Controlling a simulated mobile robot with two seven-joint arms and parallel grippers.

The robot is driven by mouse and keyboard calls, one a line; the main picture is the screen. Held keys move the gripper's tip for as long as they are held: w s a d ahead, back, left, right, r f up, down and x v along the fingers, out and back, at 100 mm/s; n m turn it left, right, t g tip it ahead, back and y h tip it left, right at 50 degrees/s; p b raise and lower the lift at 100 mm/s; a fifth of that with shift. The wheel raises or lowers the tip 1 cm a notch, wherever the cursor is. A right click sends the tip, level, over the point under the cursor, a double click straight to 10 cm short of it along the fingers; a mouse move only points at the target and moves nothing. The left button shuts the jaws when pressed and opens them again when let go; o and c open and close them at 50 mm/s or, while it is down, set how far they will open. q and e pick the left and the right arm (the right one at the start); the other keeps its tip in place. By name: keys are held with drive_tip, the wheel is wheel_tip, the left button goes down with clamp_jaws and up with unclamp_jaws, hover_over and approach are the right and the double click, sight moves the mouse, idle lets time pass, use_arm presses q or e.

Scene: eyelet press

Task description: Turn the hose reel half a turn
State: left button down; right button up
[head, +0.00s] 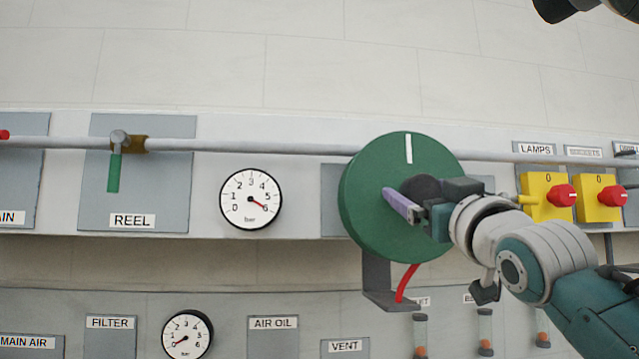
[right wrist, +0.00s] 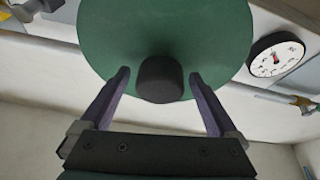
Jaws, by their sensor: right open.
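The hose reel (head: 375,215) is a green disc on the wall panel, with a white mark (head: 408,149) at the top of its face. A dark round knob (right wrist: 160,80) stands out from the face; it is partly hidden by my gripper in the head view. My right gripper (head: 412,203) is in front of the reel. In the right wrist view its two purple fingers are open, one on each side of the knob, with a gap on both sides. A red hose (head: 406,283) hangs below the reel. My left gripper is not in view.
A grey pipe (head: 260,147) runs along the panel behind the reel. Left are the REEL valve with a green lever (head: 114,172) and a gauge (head: 251,199) near 6 bar. Right are yellow switches with red knobs (head: 562,195). A grey bracket (head: 377,282) sits under the reel.

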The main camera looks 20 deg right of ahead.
drive_tip(key=shift+w, duration=0.1)
clamp_jaws()
idle(0.8)
